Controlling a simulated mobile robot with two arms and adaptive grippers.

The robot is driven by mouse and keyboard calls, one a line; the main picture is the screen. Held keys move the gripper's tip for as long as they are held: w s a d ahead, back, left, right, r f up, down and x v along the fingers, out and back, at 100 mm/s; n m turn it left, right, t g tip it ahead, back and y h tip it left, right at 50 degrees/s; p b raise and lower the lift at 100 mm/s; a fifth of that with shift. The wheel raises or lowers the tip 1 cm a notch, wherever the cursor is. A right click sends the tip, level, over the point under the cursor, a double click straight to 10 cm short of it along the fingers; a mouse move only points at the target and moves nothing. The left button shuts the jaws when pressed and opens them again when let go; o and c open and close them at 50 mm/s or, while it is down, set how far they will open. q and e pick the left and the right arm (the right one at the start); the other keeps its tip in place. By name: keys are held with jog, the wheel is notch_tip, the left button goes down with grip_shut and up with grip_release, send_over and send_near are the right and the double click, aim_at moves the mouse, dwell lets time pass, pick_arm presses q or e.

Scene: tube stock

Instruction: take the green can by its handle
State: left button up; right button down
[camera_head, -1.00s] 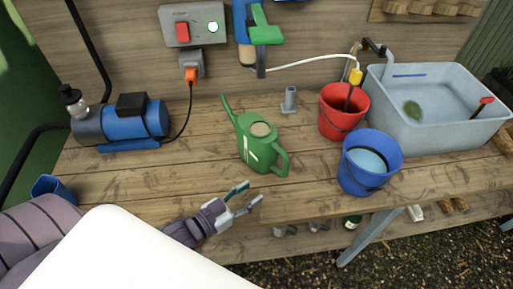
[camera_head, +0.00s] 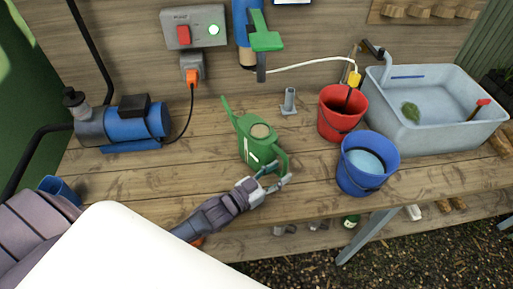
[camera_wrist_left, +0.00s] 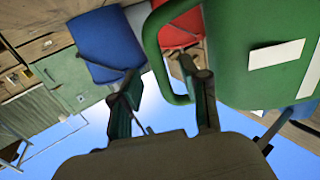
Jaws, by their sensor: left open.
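The green can (camera_head: 258,140) is a watering can upright on the wooden bench, its spout pointing to the back left and its handle (camera_head: 284,161) at the front right. My left gripper (camera_head: 278,174) is open at the handle. In the left wrist view, the can (camera_wrist_left: 262,50) fills the upper right and its handle (camera_wrist_left: 152,45) loops down in front of my open fingers (camera_wrist_left: 162,85). The handle's bar appears between the two fingers, and the right finger overlaps the loop's opening. Whether a finger touches the handle I cannot tell. My right gripper is not in view.
A blue bucket (camera_head: 350,178) with water and a red bucket (camera_head: 330,124) stand right of the can. A grey sink (camera_head: 440,135) is further right. A blue pump (camera_head: 135,125) is at the left. The bench (camera_head: 180,185) is clear left of the can.

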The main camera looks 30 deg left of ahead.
aim_at(283, 169)
pick_arm(q)
jog(key=x, duration=0.3)
grip_shut()
dwell(0.3)
jog(key=shift+r, duration=0.15)
